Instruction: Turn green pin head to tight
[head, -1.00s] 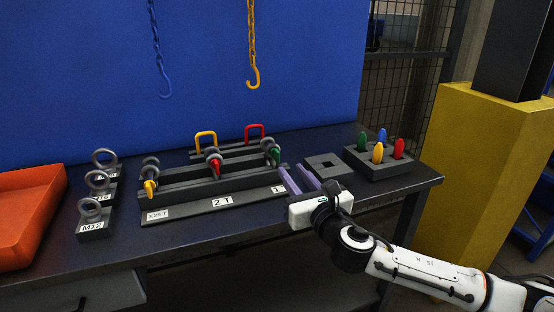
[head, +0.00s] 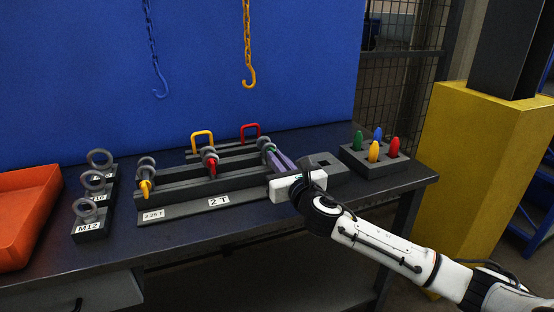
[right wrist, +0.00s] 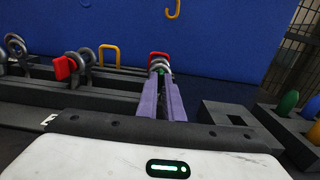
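The green pin head belongs to the grey shackle at the right end of the 2 T rack; in the head view my fingers cover it. In the right wrist view the shackle (right wrist: 159,62) stands straight ahead at my fingertips, with only a trace of green between them. My right gripper (head: 271,151) reaches in from the front right, its purple fingers close together with a narrow gap. In the right wrist view the fingers (right wrist: 160,80) appear shut on the pin head. My left gripper is out of view.
A red-pinned shackle (head: 210,160) and a yellow-pinned shackle (head: 146,177) stand to the left on the rack (head: 180,187). A block with coloured pegs (head: 385,165) is at the right. Two chain hooks (head: 249,78) hang above. An orange tray (head: 28,225) lies far left.

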